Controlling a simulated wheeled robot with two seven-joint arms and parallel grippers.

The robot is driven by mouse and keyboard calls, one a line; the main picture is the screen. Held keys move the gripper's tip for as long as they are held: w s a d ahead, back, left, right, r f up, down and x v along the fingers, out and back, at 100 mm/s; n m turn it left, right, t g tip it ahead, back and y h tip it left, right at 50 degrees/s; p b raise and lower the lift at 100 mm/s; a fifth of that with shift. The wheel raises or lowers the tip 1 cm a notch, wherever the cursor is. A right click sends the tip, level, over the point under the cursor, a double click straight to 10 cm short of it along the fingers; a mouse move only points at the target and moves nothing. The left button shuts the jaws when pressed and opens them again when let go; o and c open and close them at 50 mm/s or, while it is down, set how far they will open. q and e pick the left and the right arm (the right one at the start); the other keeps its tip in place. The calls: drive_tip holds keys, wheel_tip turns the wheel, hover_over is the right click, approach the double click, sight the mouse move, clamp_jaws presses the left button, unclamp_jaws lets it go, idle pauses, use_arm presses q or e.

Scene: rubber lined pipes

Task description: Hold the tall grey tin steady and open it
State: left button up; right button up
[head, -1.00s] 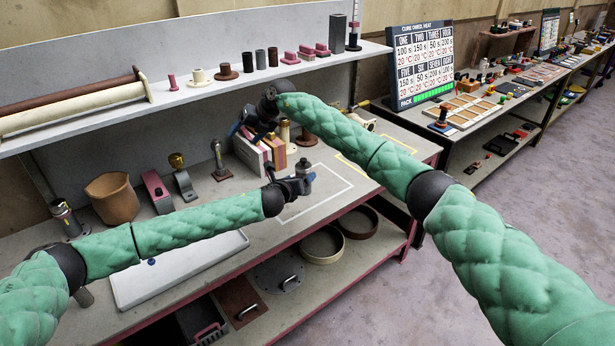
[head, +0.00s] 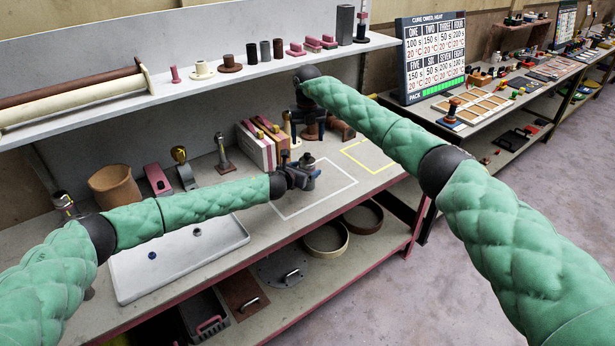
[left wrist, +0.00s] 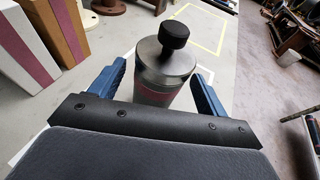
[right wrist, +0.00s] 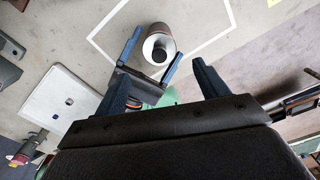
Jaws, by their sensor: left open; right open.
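The tall grey tin (head: 309,172) stands upright on the bench in the white-outlined square. Its metal lid with a black knob shows in the left wrist view (left wrist: 165,68), along with a reddish band lower down. My left gripper (head: 300,176) is open, its blue fingers on either side of the tin, with visible gaps in the left wrist view. My right gripper (head: 309,122) is open and empty, above the bench and farther back than the tin. The right wrist view looks down on the tin (right wrist: 158,46), beyond my right fingertips, with my left fingers around it.
Pink-and-white blocks (head: 258,146) stand close behind the tin on the left. A white tray (head: 130,283) lies to the left. A yellow outlined square (head: 370,156) is clear on the right. The shelf (head: 200,88) with several small parts overhangs the back of the bench.

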use_arm(q)
drive_tip(key=shift+x, duration=1.05)
drive_tip(key=shift+c, duration=0.3)
